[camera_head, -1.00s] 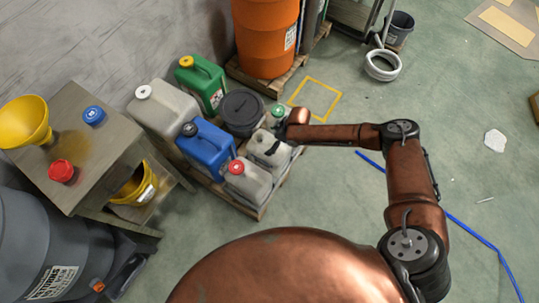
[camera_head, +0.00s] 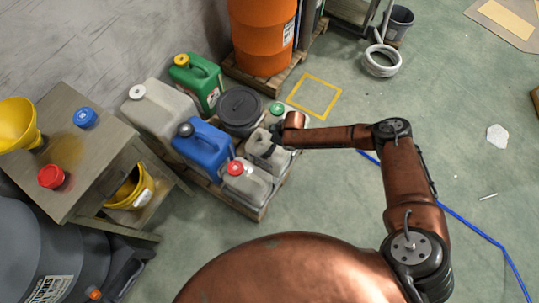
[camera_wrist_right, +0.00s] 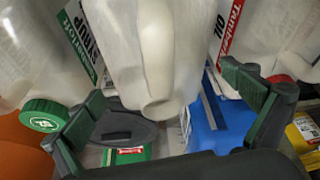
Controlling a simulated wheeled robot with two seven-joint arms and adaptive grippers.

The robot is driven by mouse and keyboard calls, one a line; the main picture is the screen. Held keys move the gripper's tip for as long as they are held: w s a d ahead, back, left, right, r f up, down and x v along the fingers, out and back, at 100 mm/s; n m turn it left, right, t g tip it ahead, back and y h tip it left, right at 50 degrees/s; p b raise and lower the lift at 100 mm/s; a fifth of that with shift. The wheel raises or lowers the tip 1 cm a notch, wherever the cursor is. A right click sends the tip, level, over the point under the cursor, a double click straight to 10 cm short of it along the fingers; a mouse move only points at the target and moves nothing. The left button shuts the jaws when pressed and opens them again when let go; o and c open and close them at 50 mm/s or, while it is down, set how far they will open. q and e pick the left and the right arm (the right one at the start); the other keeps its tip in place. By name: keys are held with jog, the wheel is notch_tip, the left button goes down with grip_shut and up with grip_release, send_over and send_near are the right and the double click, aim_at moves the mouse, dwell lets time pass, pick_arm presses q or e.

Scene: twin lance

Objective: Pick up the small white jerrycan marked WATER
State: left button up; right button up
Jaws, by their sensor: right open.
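A small white jerrycan (camera_head: 268,161) stands in the front right part of a pallet, between a green-capped white can (camera_head: 275,112) and a red-capped white can (camera_head: 248,182). My right gripper (camera_head: 272,141) is over it, pointing down and hiding part of its top. In the right wrist view, the middle white can (camera_wrist_right: 150,50) with its moulded handle lies between the open fingers (camera_wrist_right: 168,88), with visible room on both sides. Its own marking cannot be read. The red-capped neighbour (camera_wrist_right: 275,30) reads OIL; a SYRUP label shows by the green-capped can (camera_wrist_right: 25,65). My left gripper is not in view.
On the same pallet (camera_head: 262,213) stand a blue can (camera_head: 205,148), a grey-lidded tub (camera_head: 241,108), a large pale can (camera_head: 160,112) and a green can (camera_head: 200,82). A side table (camera_head: 100,155) is at left. Floor to the right is largely clear, with a blue line.

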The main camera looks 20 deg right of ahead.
jog(key=shift+d+f, duration=0.1)
jog(key=shift+d, duration=0.05)
jog(key=c, duration=2.4)
jog(key=shift+s, duration=0.1)
grip_shut()
jog(key=shift+f, duration=0.1)
jog(key=shift+s, duration=0.1)
